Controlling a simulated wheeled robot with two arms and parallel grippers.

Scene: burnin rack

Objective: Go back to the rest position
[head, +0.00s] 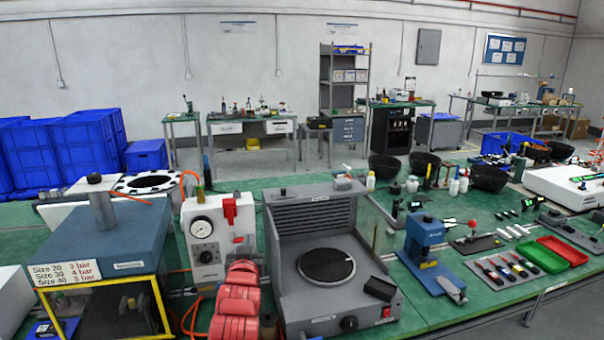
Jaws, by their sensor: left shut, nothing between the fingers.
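My left gripper is shut with nothing between its fingers. It is hard to pick out among the crowded equipment in the head view, so I cannot place it exactly. It shows no held thing. My right gripper is not in view. The green workbench (447,300) fills the lower part of the view. On it stand a grey station with a round dark plate (327,265), a white gauge box (203,250) and a blue press (424,240).
Red stacked parts (238,300) stand close in front. A blue box on a yellow frame (110,245) stands at left. Red tray (562,250), green tray (541,257) and black bowls (487,178) crowd the right. Blue crates (60,150) stand behind.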

